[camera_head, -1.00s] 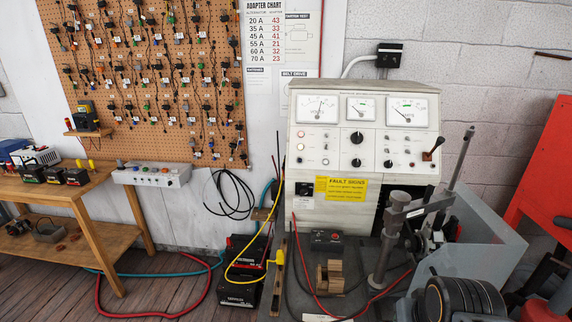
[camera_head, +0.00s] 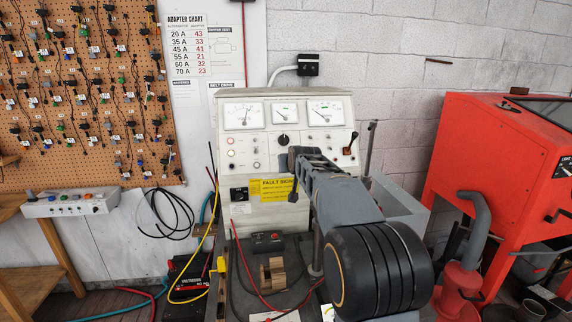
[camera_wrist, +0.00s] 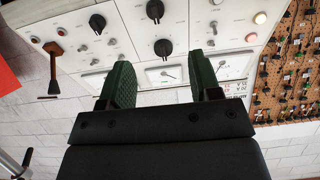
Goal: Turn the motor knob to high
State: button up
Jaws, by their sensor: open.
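The tester panel (camera_head: 240,150) is a cream cabinet with three meters across its top. An upper black knob (camera_head: 283,139) shows in the head view below the middle meter. In the wrist view the panel appears upside down, with this upper knob (camera_wrist: 163,47) and a lower black knob (camera_wrist: 155,9). A smaller black knob (camera_wrist: 97,22) is to their left. I cannot read which one is the motor knob. My gripper (camera_wrist: 162,74) is open and empty, its green pads apart, facing the panel. My arm hides the panel's lower middle in the head view.
A red cabinet (camera_head: 480,170) stands at the right. A battery-like black box (camera_head: 268,242) and loose cables lie below the panel. A pegboard (camera_head: 85,100) hangs at left.

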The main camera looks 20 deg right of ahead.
jog(key=shift+t, duration=0.3)
jog(key=shift+d+r+p+x, duration=0.15)
jog(key=shift+p+x, duration=0.85)
jog(key=shift+x, duration=1.5)
jog(key=shift+d+r+p+x, duration=0.2)
jog(key=shift+p+x, duration=0.8)
jog(key=shift+x, duration=1.55)
jog(key=shift+d+p+x, duration=0.2)
jog(key=shift+p+x, duration=0.8)
jog(key=shift+x, duration=1.5)
jog(key=c, duration=0.9)
